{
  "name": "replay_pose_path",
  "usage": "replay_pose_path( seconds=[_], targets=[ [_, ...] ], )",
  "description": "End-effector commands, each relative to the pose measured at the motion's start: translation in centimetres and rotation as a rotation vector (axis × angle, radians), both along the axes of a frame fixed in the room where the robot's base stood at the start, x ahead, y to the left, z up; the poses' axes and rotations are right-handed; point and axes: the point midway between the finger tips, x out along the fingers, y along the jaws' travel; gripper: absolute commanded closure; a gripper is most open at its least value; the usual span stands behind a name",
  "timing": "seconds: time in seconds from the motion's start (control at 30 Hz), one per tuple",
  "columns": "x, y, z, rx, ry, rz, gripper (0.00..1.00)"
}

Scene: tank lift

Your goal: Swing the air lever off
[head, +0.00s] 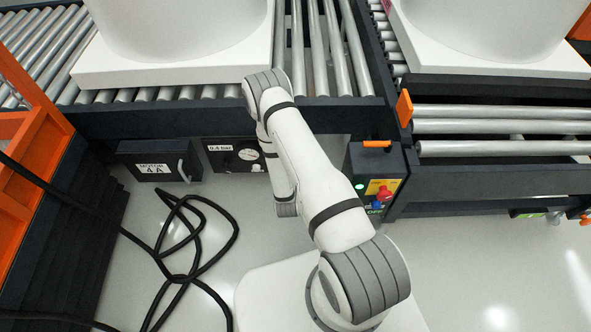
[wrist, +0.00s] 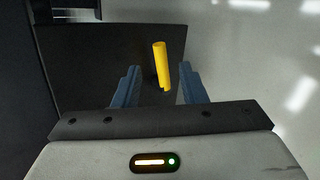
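The air lever (wrist: 161,66) shows in the wrist view as a short yellow bar in front of a dark panel. My gripper (wrist: 157,70) is open, with one blue finger on each side of the lever. Gaps show on both sides, so neither finger appears to touch it. How deep the lever sits between the fingers is hard to tell. In the head view my arm hides the gripper and the lever. A dark panel with a round gauge (head: 248,155) and a 0.4 bar label shows left of my arm.
A box marked MOTOR 4 A (head: 153,168) with a grey handle is left of the gauge panel. A control box (head: 383,188) with coloured knobs stands right of my arm. A loose black cable (head: 190,277) lies on the floor. Roller conveyors (head: 335,50) carry white tanks above.

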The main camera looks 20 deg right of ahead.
Motion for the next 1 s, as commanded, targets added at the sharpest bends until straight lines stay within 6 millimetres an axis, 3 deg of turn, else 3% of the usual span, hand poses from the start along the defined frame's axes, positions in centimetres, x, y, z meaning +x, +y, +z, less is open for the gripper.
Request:
replay_pose_path(
  seconds=[0.13, 0.43, 0.57, 0.67, 0.83, 0.9, 1.0],
  targets=[
    [-1.1, 0.6, 1.0, 0.000, 0.000, 0.000, 0.62],
    [-1.4, 0.7, 1.0, 0.000, -0.001, 0.000, 0.62],
    [-1.5, 0.4, 1.1, -0.011, 0.011, -0.015, 0.72],
    [-2.3, -1.2, 1.4, -0.057, 0.060, -0.081, 0.80],
    [-6.3, -5.3, 2.4, -0.166, 0.255, -0.320, 0.94],
    [-8.6, -6.4, 2.8, -0.182, 0.354, -0.431, 1.00],
    [-12.0, -6.9, 3.4, -0.168, 0.487, -0.579, 1.00]
  ],
)
